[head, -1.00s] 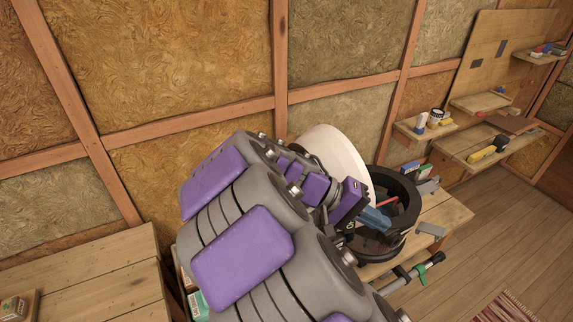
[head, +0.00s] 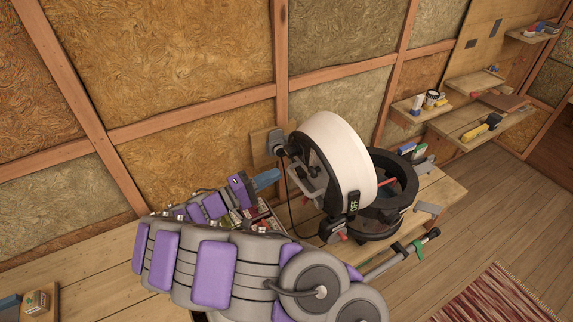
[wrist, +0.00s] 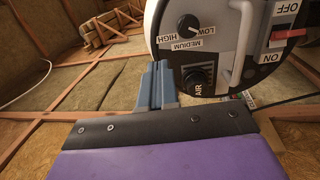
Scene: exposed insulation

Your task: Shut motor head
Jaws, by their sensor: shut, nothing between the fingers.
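The motor head (head: 338,150) is a white drum with a dark, labelled face. It stands tilted up on edge beside the open black round base (head: 405,190). In the wrist view the motor head (wrist: 215,45) fills the upper right, showing knobs marked LOW, MEDIUM, HIGH and AIR, and an ON/OFF switch (wrist: 288,34). My gripper (head: 268,179) has blue fingers and is to the left of the motor head in the head view. In the wrist view its fingers (wrist: 157,84) are together and empty, in front of the left edge of the face; contact cannot be told.
The base stands on a wooden workbench (head: 440,195) with a clamp (head: 405,252) at its front edge. A box of small items (head: 262,217) lies below my gripper. A wall with exposed insulation (head: 190,60) rises behind. Shelves (head: 470,125) hang at the right.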

